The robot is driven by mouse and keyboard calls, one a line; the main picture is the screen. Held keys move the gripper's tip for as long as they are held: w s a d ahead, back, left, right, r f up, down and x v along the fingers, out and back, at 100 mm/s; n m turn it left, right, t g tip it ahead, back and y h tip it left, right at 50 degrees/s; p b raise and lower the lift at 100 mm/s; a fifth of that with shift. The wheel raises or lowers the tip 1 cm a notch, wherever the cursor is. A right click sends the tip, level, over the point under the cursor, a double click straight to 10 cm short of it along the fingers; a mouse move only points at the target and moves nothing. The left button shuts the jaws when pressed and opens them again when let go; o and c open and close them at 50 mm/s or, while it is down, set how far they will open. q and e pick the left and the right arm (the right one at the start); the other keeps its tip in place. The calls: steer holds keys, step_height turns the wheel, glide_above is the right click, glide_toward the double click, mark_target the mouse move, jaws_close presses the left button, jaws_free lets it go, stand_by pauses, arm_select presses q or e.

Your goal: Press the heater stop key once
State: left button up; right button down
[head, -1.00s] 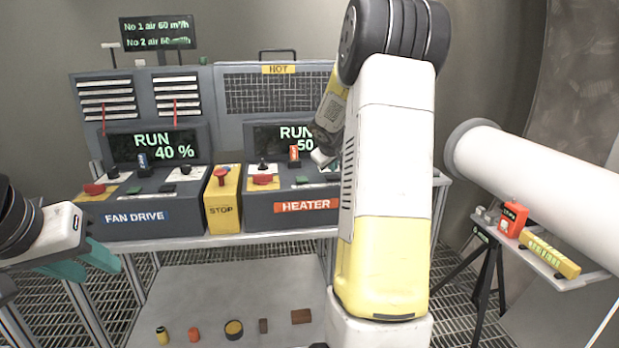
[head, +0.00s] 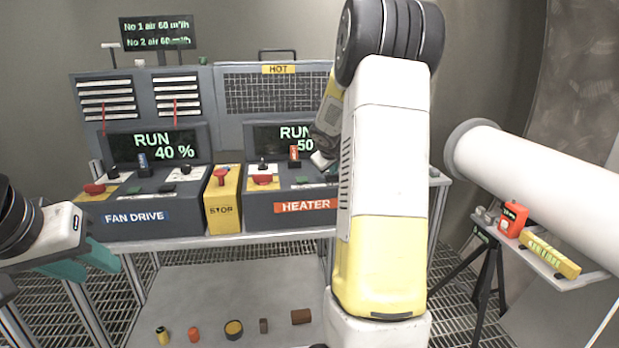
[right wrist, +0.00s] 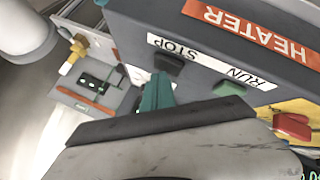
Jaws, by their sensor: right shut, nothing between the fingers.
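The heater box (head: 290,211) carries an orange HEATER label (head: 306,206), which also shows upside down in the right wrist view (right wrist: 250,30). In that view the dark heater stop key (right wrist: 168,64) sits beside the word STOP. The green run key (right wrist: 229,89) is beside RUN. My right gripper (right wrist: 158,90) is shut and empty, its teal fingertips right at the stop key; I cannot tell whether they touch. In the head view my right arm hides the stop key and the fingertips. My left gripper (head: 85,262) is open and empty at the lower left.
The fan drive box (head: 140,215) and yellow stop post (head: 222,205) stand left of the heater box. A red mushroom button (right wrist: 293,126) is near the run key. A white pipe (head: 540,175) and small shelf (head: 560,280) are at the right. Several small parts lie on the lower shelf (head: 200,285).

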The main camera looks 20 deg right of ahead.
mark_target(333, 178)
steer(key=shift+f, duration=0.45)
stand_by(0.5)
steer(key=shift+r, duration=0.9)
steer(key=shift+r, duration=0.1)
steer(key=shift+r, duration=2.4)
